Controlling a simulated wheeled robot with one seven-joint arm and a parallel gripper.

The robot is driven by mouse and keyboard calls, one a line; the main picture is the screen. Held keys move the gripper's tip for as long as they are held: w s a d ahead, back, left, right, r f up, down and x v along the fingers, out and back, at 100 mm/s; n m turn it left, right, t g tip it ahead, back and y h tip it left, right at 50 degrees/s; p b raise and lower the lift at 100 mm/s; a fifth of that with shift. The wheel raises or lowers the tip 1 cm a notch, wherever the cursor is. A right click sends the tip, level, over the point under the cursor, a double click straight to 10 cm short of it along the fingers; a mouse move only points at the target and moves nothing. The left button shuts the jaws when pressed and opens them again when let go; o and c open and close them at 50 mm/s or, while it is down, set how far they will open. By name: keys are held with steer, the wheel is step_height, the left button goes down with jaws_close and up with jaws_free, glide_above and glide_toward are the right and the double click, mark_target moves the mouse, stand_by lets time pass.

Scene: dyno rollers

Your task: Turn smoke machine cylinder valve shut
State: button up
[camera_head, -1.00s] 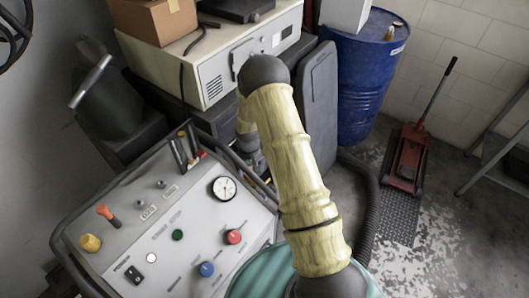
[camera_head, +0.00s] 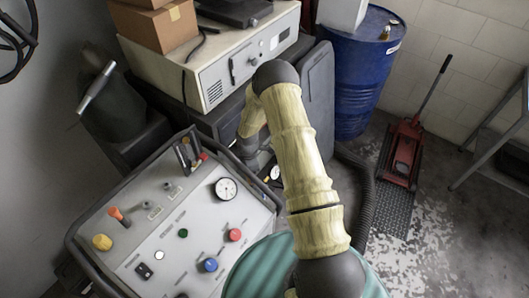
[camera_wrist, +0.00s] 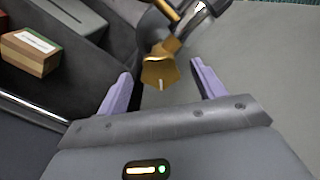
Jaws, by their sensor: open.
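In the wrist view a faceted brass-coloured valve knob (camera_wrist: 160,72) with a short white mark sits between the fingers of my gripper (camera_wrist: 163,76). The two lavender fingers are open, one on each side of the knob, with visible gaps. I cannot tell how deep the knob lies between them. A dark rounded neck (camera_wrist: 150,32) shows behind the knob, with a shiny metal fitting above right. In the head view my arm hides most of this spot. The cylinder body is not clearly visible.
A control panel (camera_head: 150,225) with knobs and a dial stands at left. A beige cabinet (camera_head: 235,65) carries cardboard boxes. A blue drum (camera_head: 355,85), a red floor jack (camera_head: 403,160) and a black hose (camera_head: 360,205) are at right. The wrist view shows a wooden block (camera_wrist: 30,52) at left.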

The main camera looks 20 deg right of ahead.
steer(key=n+p, duration=0.4)
steer(key=n, duration=0.3)
steer(key=shift+r, duration=0.2)
steer(key=shift+w+r, duration=0.1)
steer(key=shift+r, duration=0.3)
step_height(320, 180, up, 16)
steer(key=r+b, duration=0.1)
steer(key=b, duration=0.2)
steer(key=s+r+m+t+b, duration=0.1)
steer(key=s+r+m+b, duration=0.3)
steer(key=s+r+m, duration=0.5)
steer(key=shift+s+d+m+t+b, duration=0.45)
steer(key=shift+s+m, duration=2.9)
steer(key=shift+m, duration=1.55)
steer(key=s+m, duration=0.1)
steer(key=m, duration=0.1)
steer(key=s+r+m, duration=0.1)
steer(key=s+m, duration=0.1)
steer(key=s+r+m, duration=0.1)
steer(key=s+m, duration=0.1)
steer(key=shift+s+r+t, duration=0.15)
steer(key=shift+r+t, duration=0.05)
steer(key=shift+t, duration=0.15)
